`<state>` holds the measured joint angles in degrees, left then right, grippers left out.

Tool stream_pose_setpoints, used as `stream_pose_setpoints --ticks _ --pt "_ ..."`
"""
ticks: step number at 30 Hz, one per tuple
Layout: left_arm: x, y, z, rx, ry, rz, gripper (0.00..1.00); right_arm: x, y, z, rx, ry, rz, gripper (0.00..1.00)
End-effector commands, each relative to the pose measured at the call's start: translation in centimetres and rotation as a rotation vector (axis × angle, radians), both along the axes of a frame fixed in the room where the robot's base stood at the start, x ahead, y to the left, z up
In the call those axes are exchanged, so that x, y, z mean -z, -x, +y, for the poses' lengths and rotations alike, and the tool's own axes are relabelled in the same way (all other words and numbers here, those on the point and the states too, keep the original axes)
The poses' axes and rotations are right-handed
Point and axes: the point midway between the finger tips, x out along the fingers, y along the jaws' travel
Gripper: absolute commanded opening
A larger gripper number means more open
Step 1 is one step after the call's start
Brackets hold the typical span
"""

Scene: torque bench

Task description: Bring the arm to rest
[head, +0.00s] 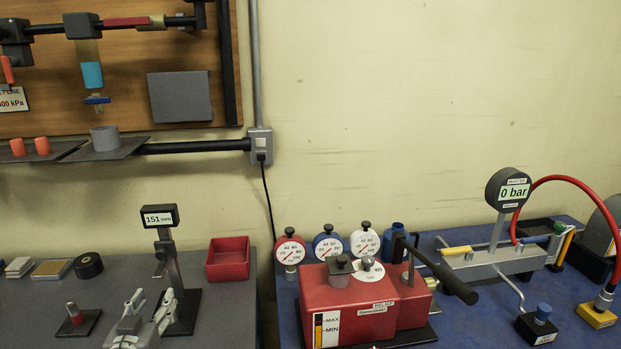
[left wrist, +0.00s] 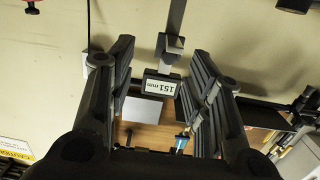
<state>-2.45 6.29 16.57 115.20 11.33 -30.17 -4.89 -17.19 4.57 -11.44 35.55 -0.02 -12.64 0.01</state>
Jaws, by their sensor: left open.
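My left gripper (head: 152,304) shows at the bottom left of the head view, low over the grey bench in front of the height gauge. Its two fingers are apart with nothing held between them. In the left wrist view the open dark fingers (left wrist: 163,62) frame the gauge's 151 mm display (left wrist: 160,87), which appears upside down. In the head view this gauge (head: 160,216) stands upright on a dark base just behind the fingers. I cannot tell whether the fingers touch it. My right gripper is not in view.
A red tray (head: 228,259), a black ring (head: 88,265) and a small red-tipped stand (head: 75,315) are on the grey bench. A red pump unit (head: 345,300) with a black lever stands on the blue bench.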

Motion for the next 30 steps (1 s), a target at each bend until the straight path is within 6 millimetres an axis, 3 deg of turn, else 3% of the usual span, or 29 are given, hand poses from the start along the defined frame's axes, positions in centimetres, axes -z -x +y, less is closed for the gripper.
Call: stream_pose_setpoints --ticks 5,9,15,23,24,30 --pt "8.0 5.9 -6.7 0.116 -0.001 0.341 0.47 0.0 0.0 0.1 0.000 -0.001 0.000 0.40" --pt "13.1 12.8 -11.3 0.189 -0.001 0.621 0.47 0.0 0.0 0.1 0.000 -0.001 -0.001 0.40" --pt "16.5 21.1 -14.8 0.246 0.004 0.895 0.47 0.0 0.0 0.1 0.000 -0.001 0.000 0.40" --pt "17.8 30.1 -17.4 0.289 0.006 1.158 0.47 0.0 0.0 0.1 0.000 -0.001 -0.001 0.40" --pt "18.3 30.7 -17.5 0.290 0.007 1.182 0.47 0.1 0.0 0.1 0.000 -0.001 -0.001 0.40" --pt "23.1 29.3 -17.6 0.290 0.008 1.194 0.47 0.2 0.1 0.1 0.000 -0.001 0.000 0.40"
